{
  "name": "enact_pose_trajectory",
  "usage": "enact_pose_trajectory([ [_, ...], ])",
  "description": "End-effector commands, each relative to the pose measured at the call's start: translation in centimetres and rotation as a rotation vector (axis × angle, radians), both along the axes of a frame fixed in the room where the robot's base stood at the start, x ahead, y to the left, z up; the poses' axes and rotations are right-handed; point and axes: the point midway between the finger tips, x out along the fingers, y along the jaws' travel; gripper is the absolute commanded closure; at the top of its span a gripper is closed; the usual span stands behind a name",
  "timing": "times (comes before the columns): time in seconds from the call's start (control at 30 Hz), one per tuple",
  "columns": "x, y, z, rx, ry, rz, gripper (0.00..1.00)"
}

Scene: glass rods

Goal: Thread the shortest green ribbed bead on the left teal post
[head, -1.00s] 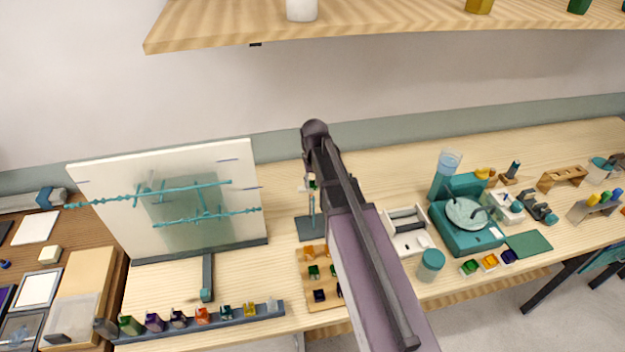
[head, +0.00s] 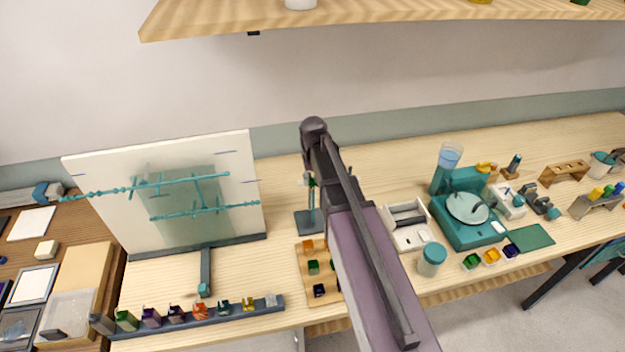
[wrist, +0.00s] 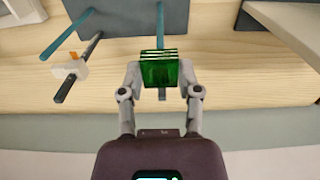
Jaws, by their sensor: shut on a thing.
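My gripper (wrist: 160,80) is shut on a green ribbed bead (wrist: 160,68). In the head view the bead (head: 311,181) is a small green patch beside my arm, above the dark base plate (head: 307,222). In the wrist view a teal post (wrist: 160,22) runs from the plate (wrist: 125,15) to the bead, and a short grey-teal end shows on the bead's other side. I cannot tell whether the post passes through the bead or behind it. A second teal post (wrist: 68,33) stands apart from the bead. My arm hides part of the stand in the head view.
A dark rod with a white and orange piece (wrist: 70,68) is near the posts. A wooden tray of coloured beads (head: 312,291) lies in front of the stand. A white panel with teal rods (head: 110,220) stands left, a teal turntable device (head: 470,235) right. A shelf (head: 380,20) overhangs.

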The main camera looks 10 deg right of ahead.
Motion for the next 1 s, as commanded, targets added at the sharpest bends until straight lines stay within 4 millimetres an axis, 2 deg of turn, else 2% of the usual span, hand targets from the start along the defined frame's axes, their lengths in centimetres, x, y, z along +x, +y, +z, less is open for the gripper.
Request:
enact_pose_trajectory([
  [0.2,0.00,0.04,-0.88,0.000,0.000,0.000,0.94],
  [1.0,0.00,0.12,-1.15,0.000,0.000,0.002,0.94],
])
